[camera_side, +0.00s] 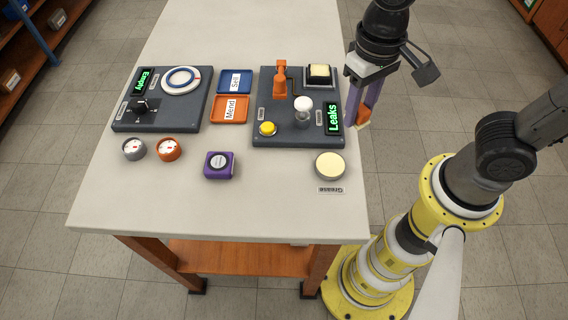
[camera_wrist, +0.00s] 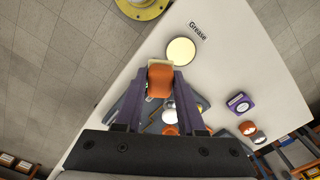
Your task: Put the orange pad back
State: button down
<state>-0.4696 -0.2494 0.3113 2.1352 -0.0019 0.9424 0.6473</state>
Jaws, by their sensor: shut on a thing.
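My gripper (camera_side: 360,108) has purple fingers and is shut on the orange pad (camera_wrist: 160,82). The pad has an orange body and a cream end, which points away from the wrist. In the side view the pad (camera_side: 373,93) is partly hidden by a finger. It is held up by the bench's right edge, just right of the dark panel with the green "Leaks" display (camera_side: 334,117). A round cream-topped grease dish (camera_side: 330,165) stands on the bench near its "Grease" label; it also shows in the wrist view (camera_wrist: 181,51).
A purple device (camera_side: 219,164), two gauges, two trays and another panel are farther left.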

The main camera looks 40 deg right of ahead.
jog(key=s+a+n, duration=0.1)
jog(key=s+a, duration=0.1)
jog(key=s, duration=0.1)
jog(key=n, duration=0.1)
send_over(284, 167)
jog(key=f, duration=0.8)
jog(key=shift+s+d, duration=0.2)
jog(key=shift+s, duration=0.1)
jog(key=shift+w+a+f, duration=0.1)
jog(key=shift+f, duration=0.15)
jog(key=shift+w+a+f, duration=0.15)
jog(key=shift+f, duration=1.6)
jog(key=shift+f, duration=0.1)
jog(key=c, duration=0.5)
grip_release()
